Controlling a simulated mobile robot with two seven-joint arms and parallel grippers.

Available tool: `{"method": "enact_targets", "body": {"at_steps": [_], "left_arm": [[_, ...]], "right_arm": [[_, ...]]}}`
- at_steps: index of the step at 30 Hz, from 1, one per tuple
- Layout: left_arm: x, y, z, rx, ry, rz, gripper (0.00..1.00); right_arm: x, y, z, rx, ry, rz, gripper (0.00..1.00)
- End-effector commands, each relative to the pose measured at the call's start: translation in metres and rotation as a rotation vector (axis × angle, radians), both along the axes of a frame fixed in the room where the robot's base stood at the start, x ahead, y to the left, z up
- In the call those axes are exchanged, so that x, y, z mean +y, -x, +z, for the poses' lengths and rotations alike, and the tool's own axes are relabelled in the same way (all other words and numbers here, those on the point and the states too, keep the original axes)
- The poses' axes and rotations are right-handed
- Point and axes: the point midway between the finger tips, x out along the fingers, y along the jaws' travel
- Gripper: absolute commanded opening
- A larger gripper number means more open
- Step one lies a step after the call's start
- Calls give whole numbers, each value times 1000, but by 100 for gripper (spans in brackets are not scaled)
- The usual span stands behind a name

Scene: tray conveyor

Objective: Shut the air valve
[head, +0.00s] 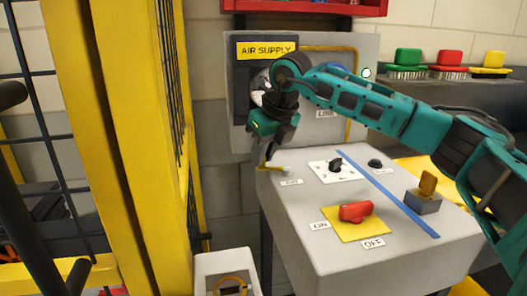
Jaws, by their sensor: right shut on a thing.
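A yellow AIR SUPPLY sign (267,50) is on the grey wall panel (366,50) at the back. A blue part (337,69) on this panel is mostly hidden by my right arm. My right gripper (267,158) points down at the back left of the grey console (330,240). A red handle (355,212) lies across a yellow plate between ON and OFF labels, apart from the gripper. My left gripper is not in view.
On the console are a black knob (335,164), a black button (375,163), a yellow switch (428,183) and a blue strip (385,193). Green, red and yellow brushes stand at the back right. A yellow post (110,130) and mesh fence close off the left.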

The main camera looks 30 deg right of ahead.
Motion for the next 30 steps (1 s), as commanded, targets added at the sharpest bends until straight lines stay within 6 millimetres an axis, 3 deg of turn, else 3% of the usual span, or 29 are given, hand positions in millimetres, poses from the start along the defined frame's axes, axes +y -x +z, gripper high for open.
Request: {"method": "enact_targets", "body": {"at_steps": [10,22,23,30], "left_arm": [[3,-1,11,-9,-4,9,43],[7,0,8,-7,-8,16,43],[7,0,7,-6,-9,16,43],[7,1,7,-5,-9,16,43]], "right_arm": [[4,14,1,2,-1,284,0],[5,16,1,-1,0,332,0],[5,16,1,-1,0,332,21],[5,16,1,-1,0,331,44]]}}
